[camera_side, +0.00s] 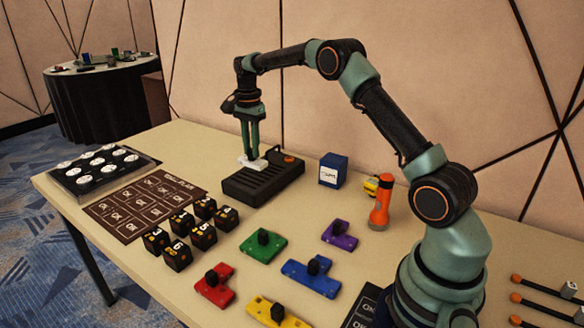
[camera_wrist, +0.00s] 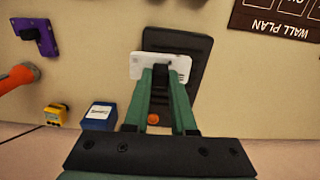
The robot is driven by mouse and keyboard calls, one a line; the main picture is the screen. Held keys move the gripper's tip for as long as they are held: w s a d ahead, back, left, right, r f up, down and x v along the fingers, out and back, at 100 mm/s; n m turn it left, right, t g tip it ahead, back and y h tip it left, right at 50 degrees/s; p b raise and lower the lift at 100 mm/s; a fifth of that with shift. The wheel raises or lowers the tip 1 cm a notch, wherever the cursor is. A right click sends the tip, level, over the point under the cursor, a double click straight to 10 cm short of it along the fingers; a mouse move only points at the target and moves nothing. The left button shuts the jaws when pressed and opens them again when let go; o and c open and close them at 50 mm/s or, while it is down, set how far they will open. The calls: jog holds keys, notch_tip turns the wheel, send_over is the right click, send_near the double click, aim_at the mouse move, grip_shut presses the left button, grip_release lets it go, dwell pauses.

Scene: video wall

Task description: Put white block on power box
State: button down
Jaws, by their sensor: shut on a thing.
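The white block (camera_side: 252,163) is between the fingertips of my gripper (camera_side: 250,157) in the side view. The block lies flat over the far-left part of the black power box (camera_side: 262,182), which has ridges and an orange button. In the wrist view the white block (camera_wrist: 147,66) sits over the power box (camera_wrist: 199,47), its left end past the box's edge. My gripper (camera_wrist: 165,70) points down and is shut on the block. I cannot tell whether the block touches the box.
A blue cube (camera_side: 333,170), an orange flashlight (camera_side: 381,202) and a small yellow device (camera_side: 370,186) stand right of the box. Black number cubes (camera_side: 190,232), coloured knobbed pieces (camera_side: 263,246), a wall plan sheet (camera_side: 145,206) and a tray (camera_side: 98,168) lie around it.

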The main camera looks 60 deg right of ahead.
aim_at(252, 160)
jog(key=shift+f, duration=3.3)
jog(key=shift+f, duration=0.2)
jog(key=c, duration=0.7)
grip_release()
jog(key=shift+c, duration=0.2)
jog(key=shift+r, duration=0.1)
